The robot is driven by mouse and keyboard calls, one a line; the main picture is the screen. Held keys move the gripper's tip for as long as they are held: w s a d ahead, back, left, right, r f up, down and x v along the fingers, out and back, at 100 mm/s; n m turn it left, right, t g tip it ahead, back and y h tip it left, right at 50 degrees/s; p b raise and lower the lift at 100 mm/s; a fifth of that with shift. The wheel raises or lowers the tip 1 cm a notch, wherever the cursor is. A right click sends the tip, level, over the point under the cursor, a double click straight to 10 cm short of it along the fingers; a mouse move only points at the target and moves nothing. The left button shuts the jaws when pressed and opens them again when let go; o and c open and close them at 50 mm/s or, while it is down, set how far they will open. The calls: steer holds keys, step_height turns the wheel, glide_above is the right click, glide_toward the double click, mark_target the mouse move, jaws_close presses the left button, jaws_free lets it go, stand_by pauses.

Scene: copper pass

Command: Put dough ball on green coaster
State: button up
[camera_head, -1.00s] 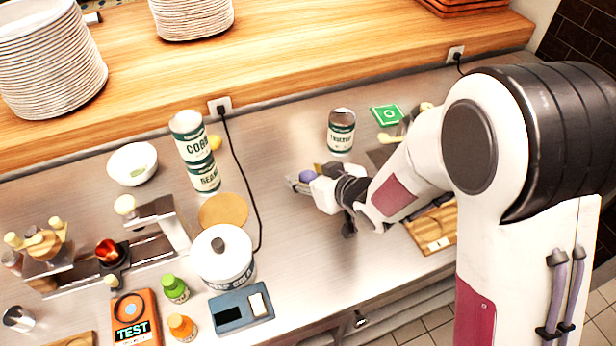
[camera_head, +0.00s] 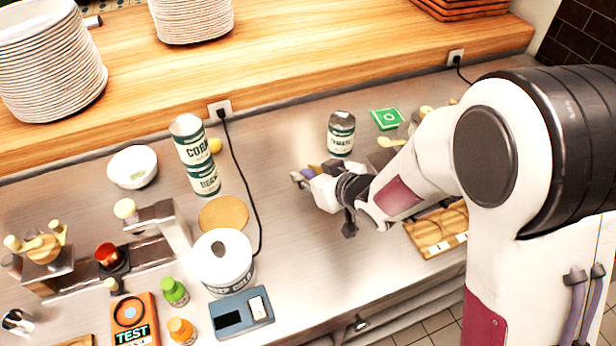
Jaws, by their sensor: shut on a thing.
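My gripper (camera_head: 301,178) is shut on a small, rounded purple thing (camera_head: 309,173), mostly hidden by the fingers. It is above the middle of the steel counter, left of and nearer than the green coaster. Whether this purple thing is the dough ball, I cannot tell. The green coaster (camera_head: 387,119) is a flat square with a white mark, lying at the back right with nothing on it. A small yellow ball (camera_head: 215,145) sits beside the stacked cans at the left.
A tall can (camera_head: 341,134) stands between my gripper and the coaster. Pale utensils and a wooden tray (camera_head: 437,229) lie partly behind my arm. Stacked cans (camera_head: 194,150), a white bowl (camera_head: 133,167) and a white pot (camera_head: 222,262) stand left. The counter's middle front is clear.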

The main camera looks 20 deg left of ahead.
mark_target(308, 171)
steer(key=shift+r, duration=4.2)
steer(key=shift+w, duration=0.1)
steer(key=w+a+r+n+g+y, duration=0.1)
steer(key=w+a+r, duration=0.3)
steer(key=w, duration=0.4)
steer(key=w+a+r+n+g, duration=0.1)
steer(key=w+a+r, duration=0.25)
steer(key=w, duration=0.55)
steer(key=w+d+f+n+g, duration=0.2)
steer(key=w+d+f, duration=0.1)
steer(key=w+d, duration=0.5)
steer(key=shift+w+f+n+y, duration=0.4)
steer(key=shift+w, duration=1.4)
steer(key=shift+w+d+f, duration=0.2)
steer(key=shift+d+f, duration=0.15)
steer(key=shift+d, duration=0.3)
steer(key=shift+w+d+f, duration=0.1)
steer(key=shift+d+f, duration=0.1)
steer(key=shift+d, duration=0.1)
